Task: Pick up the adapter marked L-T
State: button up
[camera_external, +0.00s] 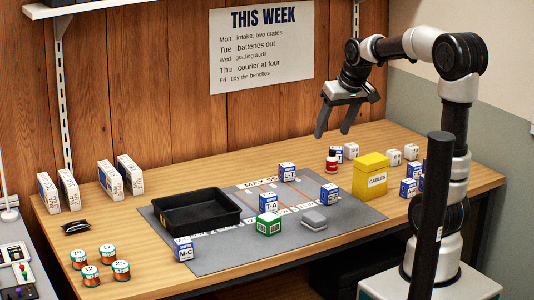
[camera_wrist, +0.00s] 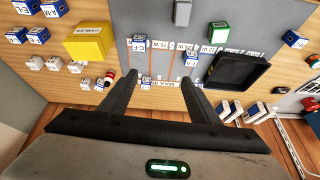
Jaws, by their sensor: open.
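The adapter marked L-T is a small blue-and-white box (camera_external: 288,172) standing upright at the back of the grey mat (camera_external: 200,262), by a printed strip. In the wrist view a small box (camera_wrist: 146,84), apparently the same one, shows between the fingers, nearer the left finger; its marking is too small to read there. My gripper (camera_external: 334,128) is open and empty, high above the back right of the table. In the wrist view its fingers (camera_wrist: 159,80) are spread apart. It touches nothing.
Similar boxes stand around: T-A (camera_external: 268,204), one at the mat's right (camera_external: 330,193), and M-C (camera_external: 184,250). A green box (camera_external: 268,225), grey item (camera_external: 314,221), black tray (camera_external: 198,214), red-and-white bottle (camera_external: 332,162) and yellow cables box (camera_external: 370,177) are nearby.

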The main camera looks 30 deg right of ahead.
jog(key=w+d+p, duration=0.2)
jog(key=w+p, duration=0.1)
jog(key=w, duration=0.7)
jog(key=p, duration=0.4)
send_near(287, 165)
jog(key=shift+m+g, duration=0.3)
jog(key=shift+g, duration=0.1)
jog(key=x, duration=0.4)
jog(key=shift+w+f+b, duration=0.2)
jog(key=shift+w+b, duration=0.2)
jog(key=shift+b+x, duration=0.3)
jog(key=shift+x, duration=2.7)
jog(key=c, duration=1.1)
